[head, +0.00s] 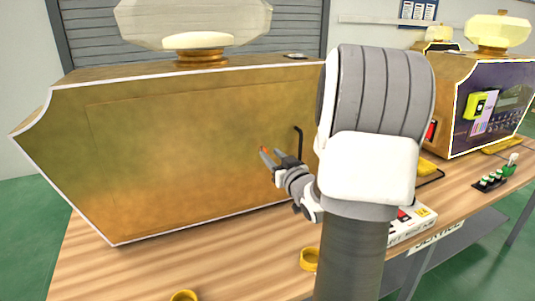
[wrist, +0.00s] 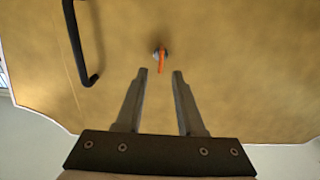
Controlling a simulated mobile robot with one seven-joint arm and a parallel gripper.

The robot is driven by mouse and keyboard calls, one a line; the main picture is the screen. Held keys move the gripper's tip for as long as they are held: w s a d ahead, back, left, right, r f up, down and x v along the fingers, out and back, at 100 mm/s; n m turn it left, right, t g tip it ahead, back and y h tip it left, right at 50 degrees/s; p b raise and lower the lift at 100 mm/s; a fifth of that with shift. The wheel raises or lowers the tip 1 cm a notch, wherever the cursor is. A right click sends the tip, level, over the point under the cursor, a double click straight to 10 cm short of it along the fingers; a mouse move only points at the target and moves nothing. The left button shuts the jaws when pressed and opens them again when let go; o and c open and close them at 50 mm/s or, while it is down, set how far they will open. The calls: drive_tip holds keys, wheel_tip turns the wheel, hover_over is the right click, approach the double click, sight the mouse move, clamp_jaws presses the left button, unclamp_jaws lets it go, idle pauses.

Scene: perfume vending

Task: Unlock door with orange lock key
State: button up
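The brass-coloured door (head: 180,150) is the large panel of the vending machine, and it fills most of the wrist view (wrist: 230,60). The orange key (wrist: 162,62) sits at a round grey lock (wrist: 159,53) in the door. In the head view a small bit of the orange key (head: 263,149) shows by my fingertips. My gripper (head: 270,154) is open and empty in front of the door. In the wrist view my gripper (wrist: 161,72) has its two fingertips apart, just short of the key, with the key lined up with the gap.
A black bar handle (head: 299,142) stands out from the door near the lock; it also shows in the wrist view (wrist: 80,45). Yellow rings (head: 310,259) lie on the wooden table (head: 250,255). A second machine (head: 490,100) stands at the right.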

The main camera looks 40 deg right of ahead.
sight(267, 151)
drive_tip(key=shift+x, duration=1.65)
clamp_jaws()
